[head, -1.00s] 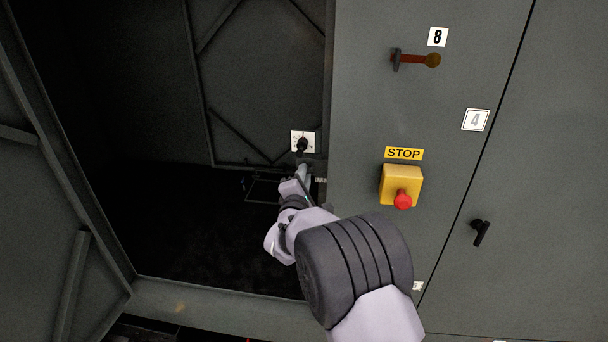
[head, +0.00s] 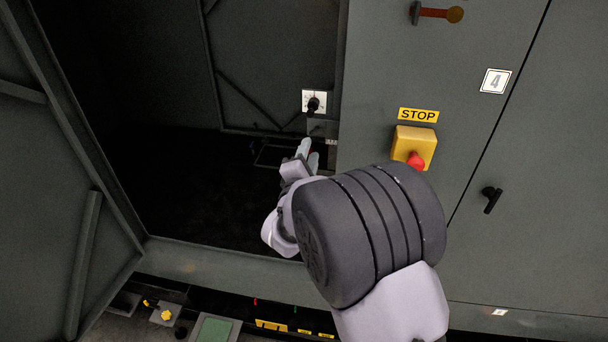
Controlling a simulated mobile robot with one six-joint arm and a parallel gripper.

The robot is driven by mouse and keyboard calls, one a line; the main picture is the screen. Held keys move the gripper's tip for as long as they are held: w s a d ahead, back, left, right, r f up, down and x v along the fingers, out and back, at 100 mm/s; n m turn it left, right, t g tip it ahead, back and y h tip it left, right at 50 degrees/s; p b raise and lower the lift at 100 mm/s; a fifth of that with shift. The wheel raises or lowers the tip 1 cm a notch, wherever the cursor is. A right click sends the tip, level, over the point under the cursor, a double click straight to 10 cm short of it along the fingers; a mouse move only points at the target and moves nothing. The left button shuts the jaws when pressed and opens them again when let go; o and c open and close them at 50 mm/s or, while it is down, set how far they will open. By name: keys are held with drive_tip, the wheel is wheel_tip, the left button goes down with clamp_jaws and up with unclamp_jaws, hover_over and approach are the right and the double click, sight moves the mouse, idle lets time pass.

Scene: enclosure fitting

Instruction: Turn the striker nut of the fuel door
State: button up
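My gripper (head: 309,154) reaches into the dark open compartment, in front of its right-hand edge. Its light grey fingertips are small and partly overlapped, so I cannot tell whether they are apart or closed. Above it, a white plate with a black knob (head: 314,103) is on the inner back panel. A grey bracket (head: 322,127) sits just below that plate. I cannot make out the striker nut; it is too small or hidden. A braced grey door panel (head: 50,170) stands at the left of the opening; I cannot tell whether it is the fuel door.
To the right, the cabinet front carries a yellow box with a red stop button (head: 414,146), a red-brown lever (head: 435,13) and a black handle (head: 491,199). A sill (head: 200,265) runs along the opening's bottom. Below it are a yellow knob (head: 166,315) and a green panel (head: 214,330).

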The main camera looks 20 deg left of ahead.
drive_tip(key=b+v, duration=0.1)
drive_tip(key=v, duration=0.8)
drive_tip(key=shift+s, duration=0.25)
drive_tip(key=w+d+f+m+g+b, duration=0.1)
drive_tip(key=d+f+m+g+b, duration=0.55)
drive_tip(key=d+m+b, duration=0.75)
drive_tip(key=s+d+f+m+g+h+b, duration=0.1)
drive_tip(key=s+d+f+m+g+b, duration=0.1)
drive_tip(key=s+d+f+m+b, duration=0.5)
drive_tip(key=s+d+f+m+g+h+b, duration=0.1)
drive_tip(key=s+d+f+m+g+b, duration=0.2)
drive_tip(key=s, duration=1.4)
drive_tip(key=d+f+m+b, duration=0.3)
drive_tip(key=d+f+m, duration=0.3)
drive_tip(key=d+f, duration=0.2)
drive_tip(key=shift+s+d+b, duration=0.4)
drive_tip(key=shift+d, duration=0.35)
